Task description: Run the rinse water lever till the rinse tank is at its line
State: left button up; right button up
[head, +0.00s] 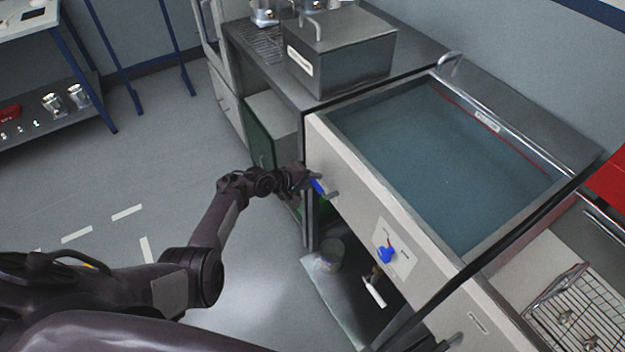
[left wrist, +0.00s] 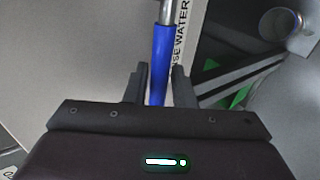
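The rinse tank (head: 340,116) is an open steel basin holding blue-grey water (head: 440,160). A red line (head: 535,164) runs along its far inner wall, and the water surface lies close below it. The rinse water lever (head: 318,187) has a blue grip and sticks out of the tank's pale front panel at the left end. My left gripper (head: 308,182) is at this lever. In the left wrist view the blue grip (left wrist: 160,62) stands between my two fingers (left wrist: 160,88), which are closed against its sides. Part of the panel's "WATER" lettering shows behind. My right gripper is out of view.
A second blue handle (head: 387,254) sits on a white plate farther right on the panel. A lidded steel box (head: 340,65) stands on the counter behind. A wire basket (head: 575,315) is at the lower right. The floor at left is clear.

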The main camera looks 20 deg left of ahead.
pick_arm(q)
jog(key=p+v, duration=0.1)
jog(key=v, duration=0.6)
jog(key=shift+p, duration=0.35)
jog(key=shift+s+a, duration=0.1)
dwell(1.3)
jog(key=s+d+f+m+g+y, duration=0.2)
jog(key=s+f+m, duration=0.1)
jog(key=s+f, duration=0.8)
jog(key=s+d+f+m+g+y, duration=0.1)
jog(key=s+d+f+m+g, duration=0.1)
jog(key=s+f, duration=0.85)
jog(key=s+f+m+g+y, duration=0.1)
jog(key=s+f+m, duration=0.3)
jog(key=s, duration=0.9)
jog(key=s+f+m+g+y, duration=0.2)
jog(key=s+f, duration=0.6)
jog(key=s, duration=0.6)
jog(key=shift+s+f+m+g+y, duration=0.25)
jog(key=shift+m+g, duration=0.25)
jog(key=shift+m, duration=0.7)
jog(key=shift+w+a, duration=0.1)
jog(key=shift+w, duration=0.05)
